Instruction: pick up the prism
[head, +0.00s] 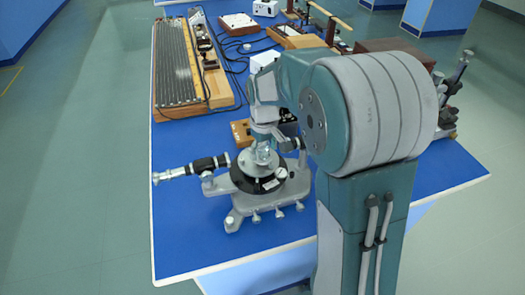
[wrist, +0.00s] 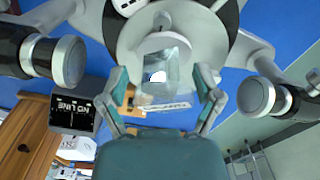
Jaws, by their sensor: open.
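The prism (wrist: 172,72) is a clear, glassy block in the wrist view, on the small round table of the spectrometer (wrist: 125,42). In the head view the prism (head: 263,155) is a small clear shape at the middle of the spectrometer (head: 240,190), below my gripper (head: 264,142). In the wrist view my gripper (wrist: 163,72) is open, with one teal-and-grey finger on each side of the prism. Gaps show between the fingers and the prism. The prism's lower part is hard to make out.
The spectrometer's telescope tube (head: 190,169) points left over the blue bench (head: 180,235). In the wrist view, dark tube ends flank the gripper left (wrist: 62,60) and right (wrist: 257,95). A long ribbed apparatus (head: 178,65) stands at the back left. The bench's front left is clear.

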